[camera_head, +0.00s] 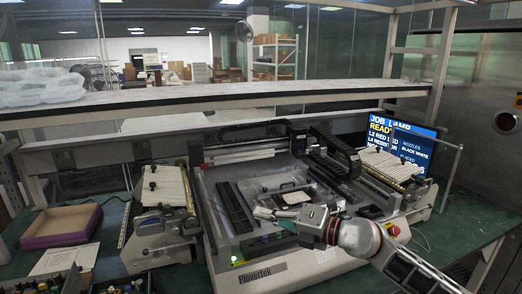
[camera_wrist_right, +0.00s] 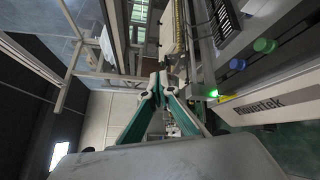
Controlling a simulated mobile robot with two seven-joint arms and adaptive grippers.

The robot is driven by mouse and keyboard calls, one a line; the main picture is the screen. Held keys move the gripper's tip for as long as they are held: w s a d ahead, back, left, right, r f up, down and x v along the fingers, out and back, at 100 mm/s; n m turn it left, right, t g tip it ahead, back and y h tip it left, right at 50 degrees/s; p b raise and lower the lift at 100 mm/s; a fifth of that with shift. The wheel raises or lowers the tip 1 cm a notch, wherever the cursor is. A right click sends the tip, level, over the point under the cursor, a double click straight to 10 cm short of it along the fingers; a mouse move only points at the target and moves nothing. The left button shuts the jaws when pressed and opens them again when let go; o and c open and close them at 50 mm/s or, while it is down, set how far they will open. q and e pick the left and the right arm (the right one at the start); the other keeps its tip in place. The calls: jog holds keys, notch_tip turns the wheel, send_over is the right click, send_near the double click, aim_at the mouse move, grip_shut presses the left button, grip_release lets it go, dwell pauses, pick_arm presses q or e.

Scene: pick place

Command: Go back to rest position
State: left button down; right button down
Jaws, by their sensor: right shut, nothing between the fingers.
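My right gripper (camera_head: 262,213) reaches in from the lower right in the head view, over the front part of the pick-and-place machine (camera_head: 262,271). Its fingertips point left. In the right wrist view my right gripper (camera_wrist_right: 163,84) shows its two green-sided fingers closed together at the tips, with nothing seen between them. The machine's front with the green light and label lies to the right there. My left gripper is not in view.
A purple-edged box (camera_head: 60,226) stands on the left of the green table (camera_head: 470,228). A screen (camera_head: 402,143) stands behind the machine at the right. A shelf (camera_head: 215,97) crosses behind and above the machine. Small bottles (camera_head: 45,284) stand at the lower left.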

jog(key=s+r+m+t+y, duration=0.2)
jog(key=s+r+m+t, duration=0.2)
jog(key=r, duration=0.1)
jog(key=s+d+f+m+t+h, duration=0.2)
jog(key=d+f+m+t+h, duration=0.15)
jog(key=d+m+h, duration=0.55)
jog(key=s+d+f+m+t+h, duration=0.1)
jog(key=d+f+m+t+h, duration=0.25)
jog(key=d+m+h, duration=0.5)
jog(key=s+d+f+m+g+h, duration=0.3)
jog(key=s+d+f+m+g, duration=0.25)
jog(key=s+d+f, duration=0.5)
jog(key=s+d+f+g, duration=0.35)
jog(key=s+f, duration=0.25)
jog(key=s, duration=0.2)
jog(key=s+d+f+g, duration=0.3)
jog(key=s+f+g, duration=0.1)
jog(key=s+f, duration=0.25)
jog(key=w+a+f+m+t+y, duration=0.1)
jog(key=a+f+m+t+y, duration=0.1)
jog(key=a+f+y, duration=0.5)
jog(key=a+f+t, duration=0.1)
jog(key=a+f, duration=0.5)
jog(key=a, duration=0.3)
jog(key=shift+w+f+m+t, duration=0.2)
jog(key=shift+w+m+t, duration=0.1)
jog(key=shift+t, duration=0.1)
